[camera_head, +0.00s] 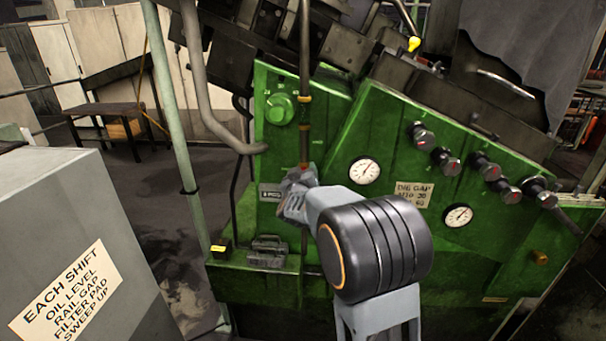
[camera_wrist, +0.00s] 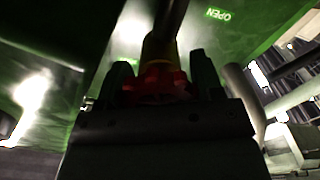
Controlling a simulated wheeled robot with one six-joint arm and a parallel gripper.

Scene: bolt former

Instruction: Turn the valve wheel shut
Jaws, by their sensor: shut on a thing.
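The red valve wheel (camera_wrist: 160,82) shows dimly in the wrist view, below a yellow collar (camera_wrist: 159,48) on a dark pipe. My gripper (camera_wrist: 164,76) has one finger on each side of the wheel and is shut on it. In the head view my gripper (camera_head: 297,180) is at the vertical pipe (camera_head: 304,130) in front of the green machine. There the gripper and my arm hide most of the wheel. The wheel's turn angle cannot be told. A green plate marked OPEN (camera_wrist: 218,14) is at the top right of the wrist view.
The green machine (camera_head: 335,225) carries two gauges (camera_head: 365,171) and several black knobs (camera_head: 445,160) right of my arm. A grey cabinet (camera_head: 75,235) with a shift notice stands at the left. A pale green post (camera_head: 180,130) rises between them. Open floor lies behind it.

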